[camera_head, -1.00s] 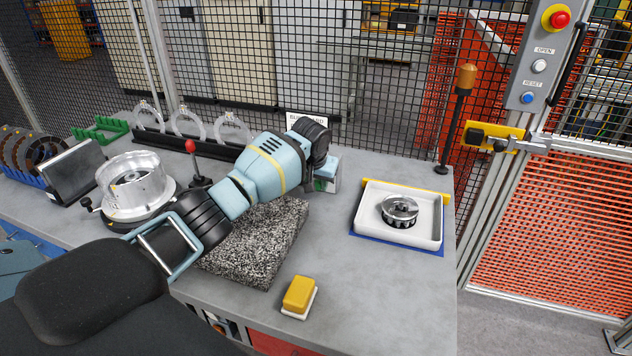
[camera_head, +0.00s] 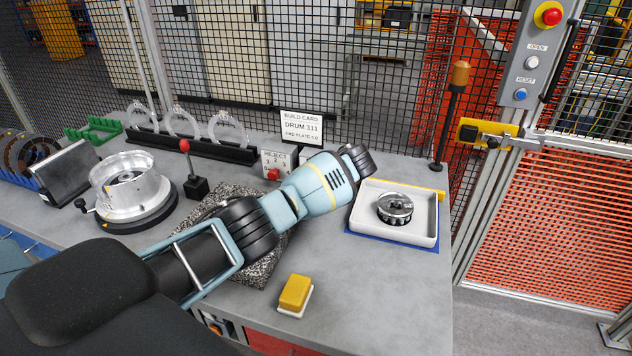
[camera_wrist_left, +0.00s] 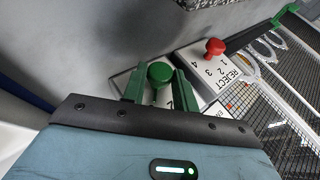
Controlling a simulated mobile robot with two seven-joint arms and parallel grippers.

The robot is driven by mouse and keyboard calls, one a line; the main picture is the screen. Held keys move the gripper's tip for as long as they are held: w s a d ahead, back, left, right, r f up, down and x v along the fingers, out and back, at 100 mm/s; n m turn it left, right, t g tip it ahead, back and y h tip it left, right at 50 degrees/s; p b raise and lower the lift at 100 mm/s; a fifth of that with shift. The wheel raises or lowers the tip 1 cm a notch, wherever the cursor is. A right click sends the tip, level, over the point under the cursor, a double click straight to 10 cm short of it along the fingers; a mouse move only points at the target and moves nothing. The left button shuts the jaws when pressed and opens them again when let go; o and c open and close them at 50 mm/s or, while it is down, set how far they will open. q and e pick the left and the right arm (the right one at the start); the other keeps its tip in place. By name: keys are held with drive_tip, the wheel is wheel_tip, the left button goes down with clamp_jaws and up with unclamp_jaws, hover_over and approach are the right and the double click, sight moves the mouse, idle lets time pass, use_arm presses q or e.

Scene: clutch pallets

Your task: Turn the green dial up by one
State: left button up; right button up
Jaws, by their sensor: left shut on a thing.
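The green dial (camera_wrist_left: 160,72) sits on a pale box (camera_wrist_left: 126,82) in the left wrist view. My left gripper (camera_wrist_left: 158,82) has its two green fingers closed on either side of the dial. Most of the box's numbers are hidden behind the fingers. In the head view my left arm's wrist hides the dial and the gripper. My right gripper is in neither view.
The REJECT box (camera_head: 285,160) with a red dial (camera_head: 272,174) stands beside the green dial's box. A build card (camera_head: 301,127) stands behind. A white tray (camera_head: 432,226) holding a metal part (camera_head: 394,207) lies to the right. A yellow block (camera_head: 295,291) lies in front.

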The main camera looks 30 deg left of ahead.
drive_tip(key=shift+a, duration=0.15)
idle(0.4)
use_arm(q)
drive_tip(key=o, duration=0.9)
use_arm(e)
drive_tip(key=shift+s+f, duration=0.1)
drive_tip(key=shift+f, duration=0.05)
use_arm(q)
drive_tip(key=shift+o, duration=0.2)
drive_tip(key=shift+d, duration=0.1)
drive_tip(key=p+v, duration=0.1)
drive_tip(key=v, duration=0.5)
drive_tip(key=shift+w, duration=0.1)
drive_tip(key=shift+v, duration=0.85)
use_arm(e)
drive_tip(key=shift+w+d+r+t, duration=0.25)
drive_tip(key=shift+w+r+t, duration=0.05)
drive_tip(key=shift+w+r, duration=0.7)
use_arm(q)
drive_tip(key=shift+d+f, duration=0.1)
drive_tip(key=shift+f, duration=0.05)
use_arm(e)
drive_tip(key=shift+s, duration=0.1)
